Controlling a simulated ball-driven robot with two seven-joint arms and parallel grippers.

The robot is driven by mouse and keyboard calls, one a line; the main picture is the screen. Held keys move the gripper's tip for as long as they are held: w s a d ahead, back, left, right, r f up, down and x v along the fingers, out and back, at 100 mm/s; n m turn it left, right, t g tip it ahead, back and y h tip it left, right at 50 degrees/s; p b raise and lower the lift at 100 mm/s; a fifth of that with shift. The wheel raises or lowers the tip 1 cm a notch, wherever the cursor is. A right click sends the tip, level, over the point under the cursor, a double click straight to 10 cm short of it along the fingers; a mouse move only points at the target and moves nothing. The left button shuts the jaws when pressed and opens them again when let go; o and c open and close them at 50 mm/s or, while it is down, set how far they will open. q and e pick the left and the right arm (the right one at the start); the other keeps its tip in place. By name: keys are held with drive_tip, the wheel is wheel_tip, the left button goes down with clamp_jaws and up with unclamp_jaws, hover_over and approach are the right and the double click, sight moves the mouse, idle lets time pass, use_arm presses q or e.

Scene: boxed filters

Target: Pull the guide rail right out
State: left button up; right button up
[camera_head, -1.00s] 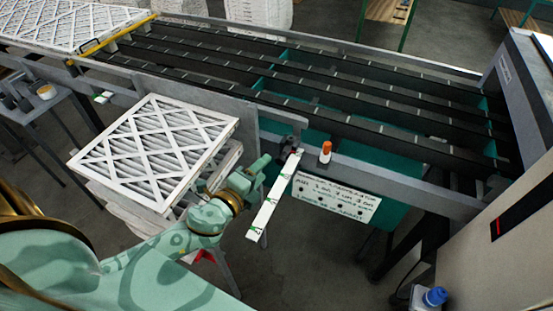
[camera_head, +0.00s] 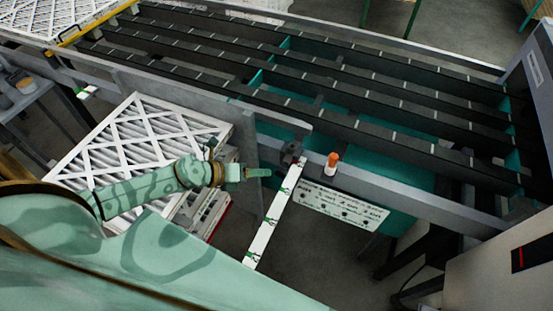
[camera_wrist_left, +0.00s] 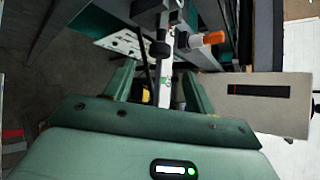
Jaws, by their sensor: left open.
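The long grey guide rail (camera_head: 180,92) stands as an upright panel along the near side of the conveyor, behind the boxed filters. A white bar with green marks (camera_head: 272,222) sticks out from the conveyor's near side, below a dark clamp (camera_head: 292,150). My left gripper (camera_head: 266,172) is just left of this bar's upper part and points right. In the left wrist view my left gripper (camera_wrist_left: 157,80) is open and empty, with the white bar (camera_wrist_left: 167,70) showing beyond and between its fingers. Dark knobs (camera_wrist_left: 160,48) show above it. My right gripper is not in view.
A white filter (camera_head: 130,150) lies on a stack beneath my left arm. A grey machine housing (camera_head: 540,70) is at the right.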

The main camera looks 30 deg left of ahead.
sight(276, 172)
use_arm(q)
drive_tip(key=x, duration=0.3)
drive_tip(key=shift+w+a, duration=0.1)
drive_tip(key=shift+w, duration=0.05)
drive_tip(key=b+x, duration=0.1)
drive_tip(key=x, duration=0.2)
drive_tip(key=shift+w+d+f, duration=0.2)
drive_tip(key=shift+d, duration=0.05)
drive_tip(key=shift+w+d+f, duration=0.15)
drive_tip(key=shift+w+f, duration=0.05)
drive_tip(key=shift+w, duration=0.05)
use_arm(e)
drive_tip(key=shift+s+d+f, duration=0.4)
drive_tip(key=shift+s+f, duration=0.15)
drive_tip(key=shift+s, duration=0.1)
